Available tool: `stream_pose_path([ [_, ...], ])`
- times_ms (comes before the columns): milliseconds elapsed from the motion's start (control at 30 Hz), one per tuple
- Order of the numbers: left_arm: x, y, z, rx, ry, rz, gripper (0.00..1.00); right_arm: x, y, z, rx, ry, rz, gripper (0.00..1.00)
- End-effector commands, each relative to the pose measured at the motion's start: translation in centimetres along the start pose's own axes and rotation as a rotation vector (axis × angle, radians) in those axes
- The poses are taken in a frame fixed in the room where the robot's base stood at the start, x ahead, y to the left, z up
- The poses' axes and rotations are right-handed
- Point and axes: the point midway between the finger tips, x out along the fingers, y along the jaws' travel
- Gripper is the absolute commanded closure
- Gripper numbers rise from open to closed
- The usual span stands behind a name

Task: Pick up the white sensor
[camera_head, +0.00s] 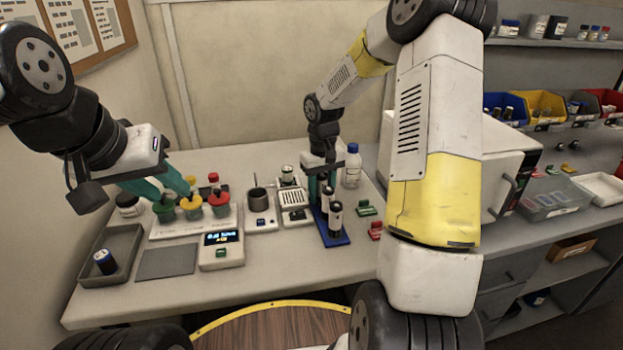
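Nothing in view is clearly labelled as the white sensor. A small white box with a slotted top (293,198) stands mid-table and may be it. My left gripper (176,195) has two teal fingers spread apart, above or beside the green cup (164,210) and yellow cup (191,207); nothing shows between them. My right gripper (321,190) points down at the blue rack (331,236), just right of the slotted box. Its teal fingers are close to the black-and-white cylinders (335,217) there, and their gap is partly hidden.
A scale with a lit display (221,245), a red cup (219,201) and a dark pot (259,198) stand nearby. A grey tray (124,241) holds a blue cylinder. A blue-capped bottle (352,166) stands behind the rack. The table's front strip is mostly clear.

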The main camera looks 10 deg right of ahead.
Motion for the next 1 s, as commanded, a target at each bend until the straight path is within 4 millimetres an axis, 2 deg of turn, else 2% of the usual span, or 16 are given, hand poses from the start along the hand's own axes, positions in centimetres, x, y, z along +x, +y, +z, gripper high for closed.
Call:
stream_pose_path([
  [67, 0.0, 0.0, 0.0, 0.0, 0.0, 0.0, 0.64, 0.0, 0.0, 0.0, 0.0, 0.0, 0.0, 0.64],
  [200, 0.0, 0.0, 0.0, 0.0, 0.0, 0.0, 0.64, 0.0, 0.0, 0.0, 0.0, 0.0, 0.0, 0.92],
  [267, 0.0, 0.0, 0.0, 0.0, 0.0, 0.0, 0.64, 0.0, 0.0, 0.0, 0.0, 0.0, 0.0, 1.0],
  [533, 0.0, 0.0, 0.0, 0.0, 0.0, 0.0, 0.64, -0.1, 0.0, 0.0, 0.0, 0.0, 0.0, 1.0],
  [667, 0.0, 0.0, 0.0, 0.0, 0.0, 0.0, 0.64, -0.9, 0.0, 0.0, 0.0, 0.001, 0.002, 1.0],
  [1000, 0.0, 0.0, 0.0, 0.0, 0.0, 0.0, 0.64, -7.5, 0.0, -0.1, 0.0, 0.004, 0.002, 1.0],
])
